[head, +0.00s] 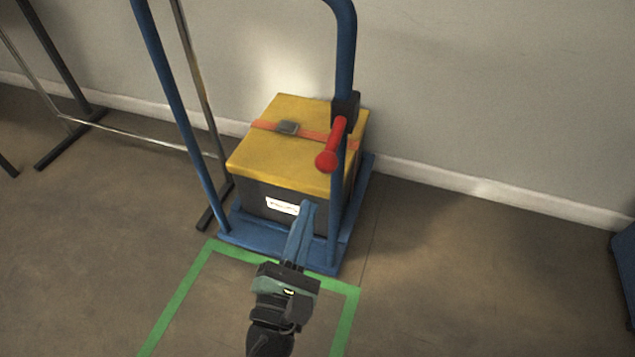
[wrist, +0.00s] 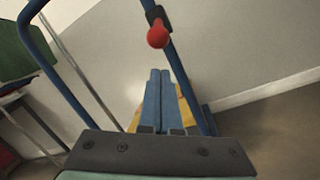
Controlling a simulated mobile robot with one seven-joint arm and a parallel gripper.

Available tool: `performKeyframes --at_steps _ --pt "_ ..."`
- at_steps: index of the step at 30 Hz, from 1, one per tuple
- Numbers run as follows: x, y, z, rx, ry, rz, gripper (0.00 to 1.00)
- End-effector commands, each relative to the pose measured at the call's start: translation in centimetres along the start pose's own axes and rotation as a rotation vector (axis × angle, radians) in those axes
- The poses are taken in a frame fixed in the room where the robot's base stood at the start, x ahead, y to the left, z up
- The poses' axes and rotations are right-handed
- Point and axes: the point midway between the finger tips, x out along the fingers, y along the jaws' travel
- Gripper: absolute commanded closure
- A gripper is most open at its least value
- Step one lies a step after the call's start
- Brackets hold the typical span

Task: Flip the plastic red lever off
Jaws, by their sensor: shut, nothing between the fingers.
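The red lever (head: 332,146) has a round knob at its end. It is mounted by a dark bracket (head: 345,109) on the right upright of a blue hand cart (head: 339,60). In the head view the knob hangs at the lower left of the lever. The lever also shows end-on in the wrist view (wrist: 158,36), above my fingertips. My gripper (head: 307,205) has long blue fingers, shut together and empty. In the head view its tips are below and a little left of the knob, apart from it. In the wrist view the fingers (wrist: 160,75) point toward the cart.
A dark box with a yellow lid (head: 290,165) and an orange strap stands on the cart's blue base, behind the upright. A metal clothes rack (head: 130,138) stands at left. Green tape (head: 178,300) marks the floor. Floor at right is clear up to a blue object (head: 625,270).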

Motion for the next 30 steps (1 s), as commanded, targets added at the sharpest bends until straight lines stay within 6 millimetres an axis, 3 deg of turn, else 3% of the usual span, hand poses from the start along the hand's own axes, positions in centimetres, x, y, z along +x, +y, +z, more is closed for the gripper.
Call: performKeyframes --at_steps 1,5,17,23,30 --pt "-1.0 -0.5 -1.5 -0.077 0.021 0.008 1.0" --pt "-2.1 -0.9 -2.9 -0.187 0.042 0.025 1.0" --pt "-1.9 -0.9 -2.9 -0.201 0.041 0.027 1.0" --pt "0.3 -0.9 -2.9 -0.199 0.037 0.025 1.0" --pt "5.0 -0.7 -3.1 -0.198 0.037 0.026 1.0"
